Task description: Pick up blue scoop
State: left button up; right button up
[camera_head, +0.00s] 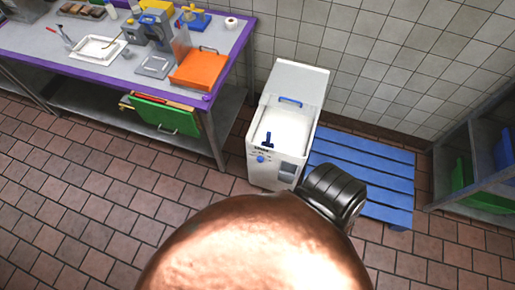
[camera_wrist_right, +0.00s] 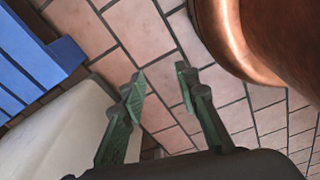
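A white floor-standing machine (camera_head: 273,172) with an open tub on top stands in the middle of the head view. A small dark-blue upright piece (camera_head: 268,140) shows at the tub's front edge, and a blue bar (camera_head: 290,101) at its back; I cannot tell whether either is the scoop. In the right wrist view my right gripper (camera_wrist_right: 160,78) has its two green fingers apart with nothing between them, above the tiled floor. The white machine's side (camera_wrist_right: 55,135) shows left of the fingers. My left gripper is not in view.
A purple-edged table (camera_head: 120,68) at the upper left holds an orange lidded box (camera_head: 200,68), a white tray (camera_head: 98,48) and a grey device. A blue slatted platform (camera_head: 375,172) lies right of the machine. Grey shelving (camera_head: 487,165) stands at the right. The tiled floor at left is clear.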

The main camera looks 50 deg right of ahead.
aim_at(268, 143)
jog(key=k, duration=0.6)
jog(key=z, duration=1.1)
jog(key=i, duration=0.45)
